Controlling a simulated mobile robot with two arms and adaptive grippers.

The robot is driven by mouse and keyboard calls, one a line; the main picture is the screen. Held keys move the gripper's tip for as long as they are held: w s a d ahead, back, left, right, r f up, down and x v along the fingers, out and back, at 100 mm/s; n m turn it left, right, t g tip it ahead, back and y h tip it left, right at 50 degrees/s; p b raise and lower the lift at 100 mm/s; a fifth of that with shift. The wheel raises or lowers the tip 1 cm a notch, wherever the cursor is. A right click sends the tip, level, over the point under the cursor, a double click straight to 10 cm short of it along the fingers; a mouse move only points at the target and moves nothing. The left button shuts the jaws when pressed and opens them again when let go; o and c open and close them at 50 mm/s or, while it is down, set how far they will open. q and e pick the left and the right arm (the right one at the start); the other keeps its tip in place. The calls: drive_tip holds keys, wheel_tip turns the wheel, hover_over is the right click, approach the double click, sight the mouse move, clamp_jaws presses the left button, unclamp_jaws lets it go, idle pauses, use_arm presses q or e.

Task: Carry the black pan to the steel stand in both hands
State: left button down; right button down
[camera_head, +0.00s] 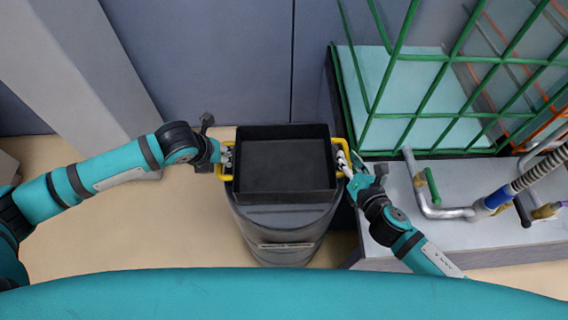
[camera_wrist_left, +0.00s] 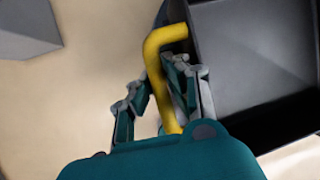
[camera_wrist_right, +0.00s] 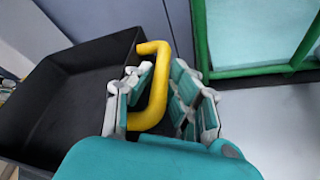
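The black pan (camera_head: 287,165) is a rectangular open tray with a yellow handle at each side. It sits level over a dark grey rounded bin (camera_head: 285,225) and looks empty. My left gripper (camera_head: 226,158) is at the left yellow handle (camera_wrist_left: 165,75); its fingers are apart on either side of the bar, the inner one close to it. My right gripper (camera_head: 343,160) is at the right yellow handle (camera_wrist_right: 155,90), with its fingers spread and the bar between them. I cannot pick out the steel stand with certainty.
A green wire cage (camera_head: 430,95) stands at the back right. Below it a grey bench (camera_head: 405,225) carries pipes (camera_head: 440,208) with a green valve lever. A pale column (camera_head: 90,70) rises at left. The beige floor (camera_head: 150,230) is clear at left front.

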use_arm(q)
drive_tip(key=shift+r, duration=0.1)
use_arm(e)
drive_tip(key=shift+r, duration=0.1)
idle(0.4)
